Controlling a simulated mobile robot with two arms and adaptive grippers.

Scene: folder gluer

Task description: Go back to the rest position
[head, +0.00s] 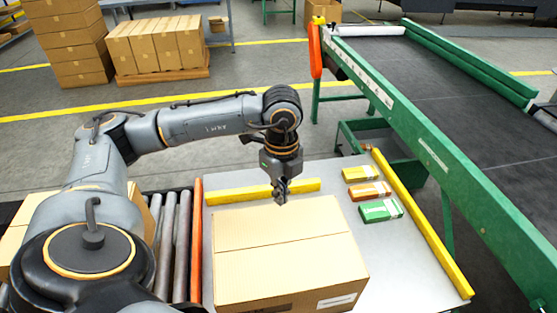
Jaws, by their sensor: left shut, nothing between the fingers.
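My left arm reaches in from the left, and its gripper (281,192) points down above the far part of a large closed cardboard box (290,255). The gripper is shut and holds nothing. The box stands on a grey metal table (390,255). Whether the fingertips touch the box top cannot be told for sure; they appear a little above it, near its far edge. My right gripper does not show.
Yellow (360,174), orange (370,190) and green (381,210) small cartons lie right of the box. Yellow bars edge the table at the back (235,194) and right (425,228). Rollers (181,245) lie left. A green-framed conveyor (430,150) runs along the right.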

